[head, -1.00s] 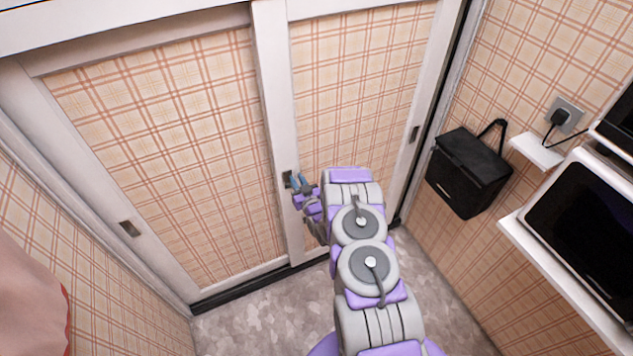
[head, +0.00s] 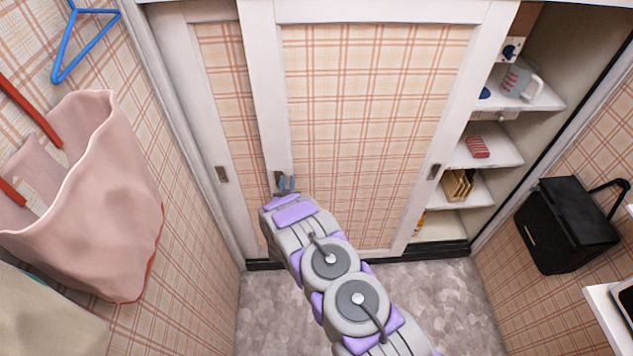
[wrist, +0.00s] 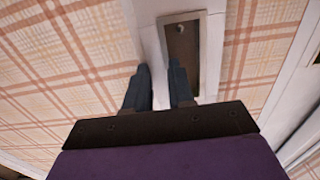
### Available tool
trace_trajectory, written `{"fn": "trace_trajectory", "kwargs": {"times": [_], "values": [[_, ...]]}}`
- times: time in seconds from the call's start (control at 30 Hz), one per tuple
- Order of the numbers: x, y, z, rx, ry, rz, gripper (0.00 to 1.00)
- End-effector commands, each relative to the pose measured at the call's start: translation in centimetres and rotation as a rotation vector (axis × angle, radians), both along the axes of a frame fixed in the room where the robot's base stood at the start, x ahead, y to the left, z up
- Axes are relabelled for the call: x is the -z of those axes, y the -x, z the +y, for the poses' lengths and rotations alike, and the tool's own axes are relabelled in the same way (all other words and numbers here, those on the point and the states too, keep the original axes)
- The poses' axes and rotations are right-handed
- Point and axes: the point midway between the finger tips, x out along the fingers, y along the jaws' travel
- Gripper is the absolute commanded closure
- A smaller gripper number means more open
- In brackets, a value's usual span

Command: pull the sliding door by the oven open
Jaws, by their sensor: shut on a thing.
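The sliding door (head: 365,120), a white-framed plaid panel, stands slid to the left, with an opening on its right side. My gripper (head: 286,184) is at the recessed pull (head: 279,178) on the door's left stile and is shut on it. In the wrist view, my gripper's two grey fingers (wrist: 160,75) are at the pull (wrist: 182,45), one at the recess and one to its left. The exact contact is hard to see. Only a sliver of the oven-like appliance (head: 627,298) shows at the right edge.
Shelves (head: 505,150) with a mug and boxes show in the opening. A second door panel (head: 222,110) lies behind on the left. A black bag (head: 565,225) hangs on the right wall. A pink bag (head: 95,210) hangs at left. The grey floor (head: 360,285) is clear.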

Motion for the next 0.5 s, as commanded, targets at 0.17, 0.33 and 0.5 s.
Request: {"fn": "trace_trajectory", "kwargs": {"times": [0.17,0.33,0.5], "values": [[0.0,0.2,5.8,-0.007,-0.003,-0.002,1.0],[0.0,0.3,9.3,-0.005,-0.004,0.0,1.0],[0.0,0.4,11.4,-0.002,-0.003,0.0,1.0]]}}
